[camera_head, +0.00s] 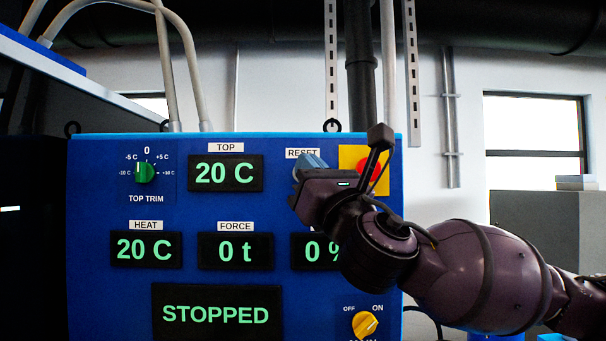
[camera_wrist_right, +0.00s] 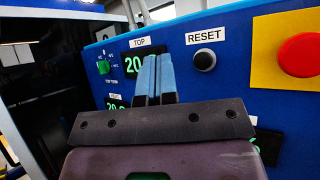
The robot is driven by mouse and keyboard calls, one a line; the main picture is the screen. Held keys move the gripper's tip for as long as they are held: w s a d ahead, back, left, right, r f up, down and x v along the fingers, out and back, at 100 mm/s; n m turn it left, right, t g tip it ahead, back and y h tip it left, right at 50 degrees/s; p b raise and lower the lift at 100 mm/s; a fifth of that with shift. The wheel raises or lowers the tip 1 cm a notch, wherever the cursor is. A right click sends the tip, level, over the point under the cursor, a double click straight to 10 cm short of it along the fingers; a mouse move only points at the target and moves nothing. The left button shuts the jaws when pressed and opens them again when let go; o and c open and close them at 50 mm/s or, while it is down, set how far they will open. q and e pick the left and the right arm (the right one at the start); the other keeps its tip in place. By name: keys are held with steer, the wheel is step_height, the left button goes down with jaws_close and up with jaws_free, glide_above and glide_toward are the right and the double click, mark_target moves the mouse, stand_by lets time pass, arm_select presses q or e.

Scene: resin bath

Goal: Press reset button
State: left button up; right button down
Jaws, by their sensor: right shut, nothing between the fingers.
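The blue control panel (camera_head: 95,290) faces me. The RESET label (camera_head: 302,153) shows in the head view, with the button under it hidden behind my right gripper (camera_head: 310,163). In the right wrist view the reset button (camera_wrist_right: 205,60) is a round dark knob in a pale ring below its label. My right gripper (camera_wrist_right: 156,78) is shut and empty, its blue fingertips pressed together and pointing toward the panel. In the right wrist view the fingertips appear left of the button and slightly lower. I cannot tell their exact distance from the panel. My left gripper is not in view.
A red emergency button (camera_wrist_right: 300,55) on a yellow plate (camera_wrist_right: 262,60) sits right of the reset button. A green trim knob (camera_head: 145,172), a yellow on/off knob (camera_head: 365,324) and a display reading STOPPED (camera_head: 217,312) are on the panel. Cables (camera_head: 168,60) rise behind it.

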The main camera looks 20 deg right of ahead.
steer(key=w+d+b, duration=0.1)
steer(key=w+d, duration=0.1)
steer(key=w, duration=0.5)
steer(key=shift+w, duration=0.4)
steer(key=shift+w+d, duration=0.2)
steer(key=shift+w, duration=0.25)
steer(key=shift+w+d, duration=0.2)
steer(key=shift+w, duration=0.25)
stand_by(2.8)
steer(key=shift+s, duration=0.2)
steer(key=shift+s+a, duration=0.25)
steer(key=shift+s, duration=0.45)
steer(key=shift+p, duration=0.3)
steer(key=shift+s+a+p, duration=0.15)
steer(key=shift+s+a, duration=0.1)
steer(key=shift+s, duration=0.55)
steer(key=shift+s+a+p, duration=0.1)
steer(key=shift+s+a, duration=0.1)
steer(key=shift+s, duration=0.6)
steer(key=shift+s+a+p, duration=0.15)
steer(key=shift+s+a, duration=0.1)
steer(key=shift+s, duration=0.55)
